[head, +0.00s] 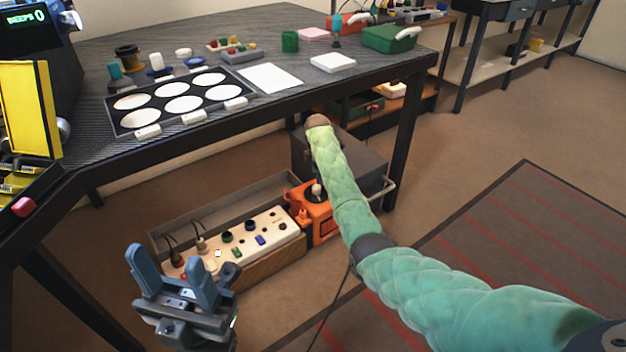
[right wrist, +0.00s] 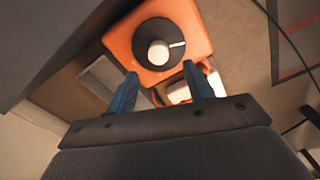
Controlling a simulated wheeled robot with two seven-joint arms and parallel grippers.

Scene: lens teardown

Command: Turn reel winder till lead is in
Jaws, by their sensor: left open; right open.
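The reel winder appears to be the orange unit (head: 325,222) on the floor under the bench. In the right wrist view its orange body (right wrist: 190,20) carries a round black dial (right wrist: 157,33) with a white mark and a pale knob (right wrist: 158,52). My right gripper (right wrist: 160,70) is open, its blue fingers either side of the knob's near side; contact cannot be told. In the head view it is hidden. A thin dark lead (head: 333,296) runs over the floor by the winder. My left gripper (head: 170,262) is open and empty, low at the left.
A power strip panel (head: 266,222) with plugs stands left of the winder. A dark grey box (head: 365,168) with a metal handle is behind it. The bench (head: 395,70) overhangs; its leg (head: 405,150) stands to the right. Floor at right holds a striped mat (head: 520,235).

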